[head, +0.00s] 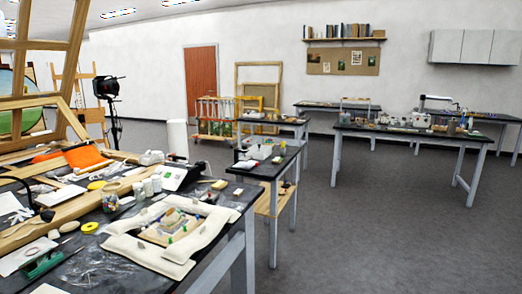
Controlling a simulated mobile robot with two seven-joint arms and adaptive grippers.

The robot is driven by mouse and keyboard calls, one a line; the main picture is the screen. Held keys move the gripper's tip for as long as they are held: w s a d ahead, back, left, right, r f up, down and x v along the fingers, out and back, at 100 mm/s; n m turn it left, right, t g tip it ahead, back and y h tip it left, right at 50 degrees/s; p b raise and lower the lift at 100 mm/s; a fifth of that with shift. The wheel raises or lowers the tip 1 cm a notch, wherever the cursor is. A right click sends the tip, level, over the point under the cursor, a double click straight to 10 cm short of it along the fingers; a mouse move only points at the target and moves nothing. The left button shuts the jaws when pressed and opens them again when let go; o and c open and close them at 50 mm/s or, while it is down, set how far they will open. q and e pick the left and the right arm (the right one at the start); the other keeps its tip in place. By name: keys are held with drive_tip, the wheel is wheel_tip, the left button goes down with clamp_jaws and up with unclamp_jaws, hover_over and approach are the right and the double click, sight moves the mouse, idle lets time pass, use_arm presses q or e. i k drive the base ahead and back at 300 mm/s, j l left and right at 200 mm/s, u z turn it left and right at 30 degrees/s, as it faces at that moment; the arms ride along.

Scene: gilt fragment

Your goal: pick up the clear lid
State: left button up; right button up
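I cannot make out a clear lid with certainty. A clear jar (110,203) with coloured bits in it stands on the near dark worktable (95,270); whether it has a lid is too small to tell. Several small whitish jars (147,188) stand just right of it. Neither of my grippers shows in the head view.
The near table is crowded. Padded white cushions (125,247) surround a small board with a gilt piece (172,224). An orange cloth (88,158), a yellow tape roll (90,227) and wooden easel frames are at left. Other tables (410,133) stand beyond; the grey floor (400,230) at right is clear.

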sight(256, 148)
drive_tip(key=i+l+z, duration=0.4)
drive_tip(key=i, duration=0.6)
drive_tip(key=i+l+z, duration=0.1)
drive_tip(key=i+z, duration=0.35)
drive_tip(key=i, duration=0.55)
drive_tip(key=i+u, duration=0.2)
drive_tip(key=i, duration=0.25)
drive_tip(key=i+l+u, duration=0.2)
drive_tip(key=i, duration=0.2)
drive_tip(key=i+l+u, duration=0.2)
drive_tip(key=i, duration=0.25)
drive_tip(key=i+l+u, duration=0.2)
drive_tip(key=i+u, duration=0.3)
drive_tip(key=i+l+u, duration=0.25)
drive_tip(key=u, duration=0.25)
